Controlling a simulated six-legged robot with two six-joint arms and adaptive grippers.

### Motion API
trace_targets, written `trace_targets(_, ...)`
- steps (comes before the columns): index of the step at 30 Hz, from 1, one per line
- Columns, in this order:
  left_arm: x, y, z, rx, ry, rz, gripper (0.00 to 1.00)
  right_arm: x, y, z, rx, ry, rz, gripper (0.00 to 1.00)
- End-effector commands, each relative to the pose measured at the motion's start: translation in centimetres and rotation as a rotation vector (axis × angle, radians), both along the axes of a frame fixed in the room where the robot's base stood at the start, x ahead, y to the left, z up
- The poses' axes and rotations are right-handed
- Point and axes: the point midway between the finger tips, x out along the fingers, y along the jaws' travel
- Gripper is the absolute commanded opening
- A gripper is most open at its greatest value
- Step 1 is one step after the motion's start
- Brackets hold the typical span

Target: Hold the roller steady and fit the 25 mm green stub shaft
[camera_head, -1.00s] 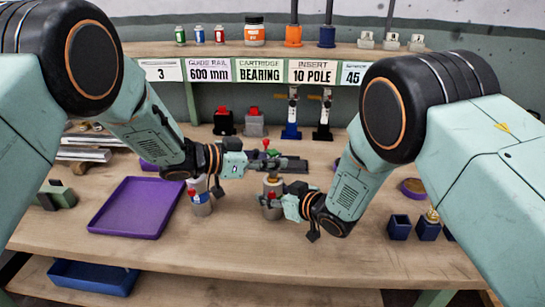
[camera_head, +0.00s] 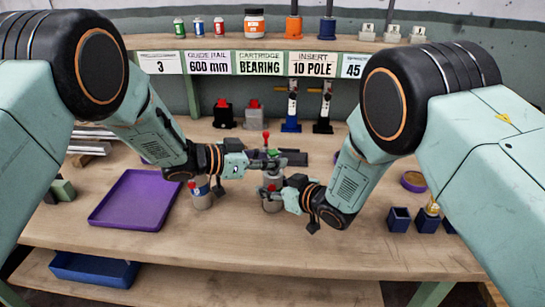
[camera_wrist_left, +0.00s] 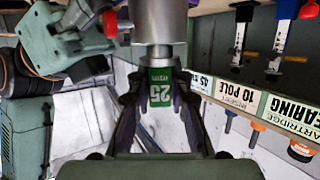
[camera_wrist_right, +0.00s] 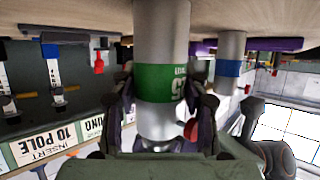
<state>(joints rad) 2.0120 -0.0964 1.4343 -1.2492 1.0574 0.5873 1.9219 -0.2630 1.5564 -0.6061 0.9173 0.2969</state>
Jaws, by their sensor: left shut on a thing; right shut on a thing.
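The green-banded stub shaft marked 25 (camera_wrist_left: 160,92) is between the fingers of my left gripper (camera_head: 270,161), which is shut on it. In the left wrist view its bare metal neck meets the end of the wider grey roller (camera_wrist_left: 158,18); how deep it sits is hidden. The roller stands upright on the table in the head view (camera_head: 272,206). My right gripper (camera_wrist_right: 165,110) is shut around the roller at or near its green band, below my left gripper. My fingers hide parts of the roller and shaft.
A grey cylinder with a blue band (camera_head: 202,198) stands just left of the roller, close to my grippers. A purple tray (camera_head: 135,212) lies further left. Small blue holders (camera_head: 399,220) stand at right. The table front is clear.

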Motion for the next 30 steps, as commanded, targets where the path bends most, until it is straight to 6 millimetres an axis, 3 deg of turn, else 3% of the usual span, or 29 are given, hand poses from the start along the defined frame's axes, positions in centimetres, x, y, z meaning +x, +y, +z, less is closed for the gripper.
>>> trace_targets(16, 0.0, 0.0, -1.1, -0.002, -0.001, 0.001, 0.00, 0.0, 0.0, 0.1, 0.001, -0.002, 0.000, 0.00)
trace_targets(17, 0.0, 0.0, -1.0, -0.001, -0.002, 0.001, 0.22, 0.0, 0.0, 0.1, 0.001, -0.002, 0.000, 0.00)
trace_targets(18, 0.0, 0.0, -1.0, -0.001, -0.002, 0.001, 0.25, 0.0, 0.0, 0.1, 0.001, -0.002, 0.000, 0.00)
trace_targets(25, 0.0, 0.0, -1.1, -0.001, -0.001, 0.001, 0.45, 0.0, 0.0, 0.1, 0.001, -0.002, 0.000, 0.00)
trace_targets(30, 0.0, 0.0, -1.1, 0.000, 0.000, 0.000, 0.46, 0.0, 0.0, 0.1, 0.001, -0.002, 0.000, 0.00)
